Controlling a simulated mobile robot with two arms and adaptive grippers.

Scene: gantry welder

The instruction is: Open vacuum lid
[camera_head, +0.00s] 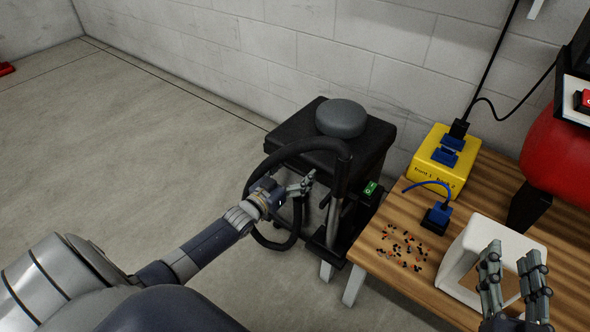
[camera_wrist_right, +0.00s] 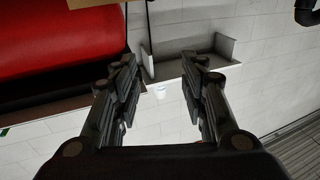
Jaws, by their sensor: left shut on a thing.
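The vacuum (camera_head: 340,165) is a black boxy unit standing on the floor against the wall. Its flat black top carries a round grey cap (camera_head: 341,117) and looks closed. A black hose (camera_head: 262,168) loops around the vacuum's front left. My left gripper (camera_head: 304,185) is at the vacuum's front, beside the hose and below the top edge. It is shut on a part of the vacuum; its fingers hide exactly which part. My right gripper (camera_head: 514,262) is over the white frame on the bench, open and empty; its spread fingers show in the right wrist view (camera_wrist_right: 160,78).
A wooden bench (camera_head: 385,273) stands right of the vacuum. On it are a yellow power box (camera_head: 431,174), a blue plug (camera_head: 435,217), loose small bits (camera_head: 404,248), a white frame (camera_head: 462,250) and a red tank (camera_head: 560,160).

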